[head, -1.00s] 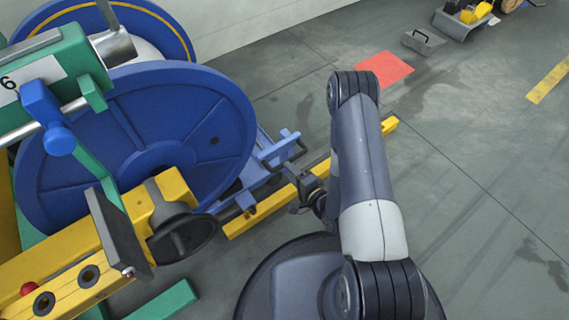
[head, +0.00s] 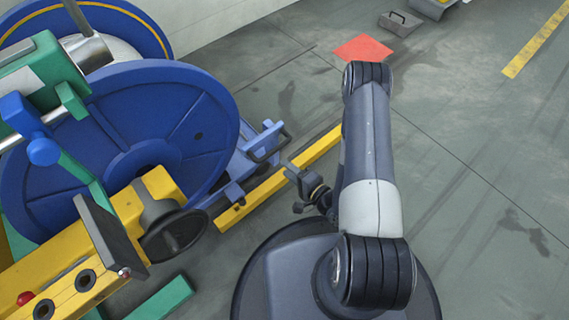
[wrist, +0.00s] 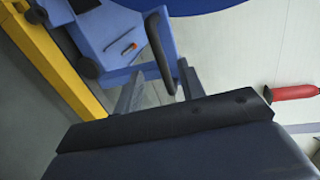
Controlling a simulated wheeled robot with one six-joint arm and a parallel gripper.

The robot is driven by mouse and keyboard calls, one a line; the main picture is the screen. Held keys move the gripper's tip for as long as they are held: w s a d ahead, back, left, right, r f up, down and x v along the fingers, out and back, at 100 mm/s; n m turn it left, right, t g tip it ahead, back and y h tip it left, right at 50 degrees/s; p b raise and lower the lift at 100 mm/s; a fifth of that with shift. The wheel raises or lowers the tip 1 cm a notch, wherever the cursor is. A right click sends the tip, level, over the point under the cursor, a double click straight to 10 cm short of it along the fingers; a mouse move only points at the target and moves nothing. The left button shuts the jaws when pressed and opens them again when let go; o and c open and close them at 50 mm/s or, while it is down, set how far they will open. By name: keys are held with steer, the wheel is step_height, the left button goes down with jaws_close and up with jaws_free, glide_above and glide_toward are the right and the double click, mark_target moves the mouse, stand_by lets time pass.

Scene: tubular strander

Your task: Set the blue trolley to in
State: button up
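The blue trolley (head: 248,160) stands on the floor beside the big blue reel, behind the yellow rail. My gripper (head: 296,187) is just right of the handle in the head view. In the wrist view my gripper (wrist: 158,88) has its fingers apart, the handle's lower end appearing between them. I cannot tell whether they touch it.
A yellow rail (head: 280,185) lies on the floor between my base and the trolley. The blue reel (head: 130,150) and yellow machine frame (head: 70,262) fill the left. A red floor patch (head: 363,49) lies ahead. The floor at right is clear. A red cylindrical object (wrist: 295,92) shows in the wrist view.

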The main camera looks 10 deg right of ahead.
mark_target(274, 149)
steer(key=w+d+n+g+y+b, duration=0.2)
steer(key=w+d+n+g+y, duration=0.1)
steer(key=w+d+y, duration=0.1)
steer(key=shift+g, duration=0.6)
steer(key=shift+f+b+x, duration=0.2)
steer(key=shift+b+x, duration=1.75)
steer(key=shift+x, duration=2.9)
steer(key=shift+w+d, duration=0.15)
steer(key=shift+c, duration=0.5)
steer(key=shift+n, duration=0.3)
jaws_close()
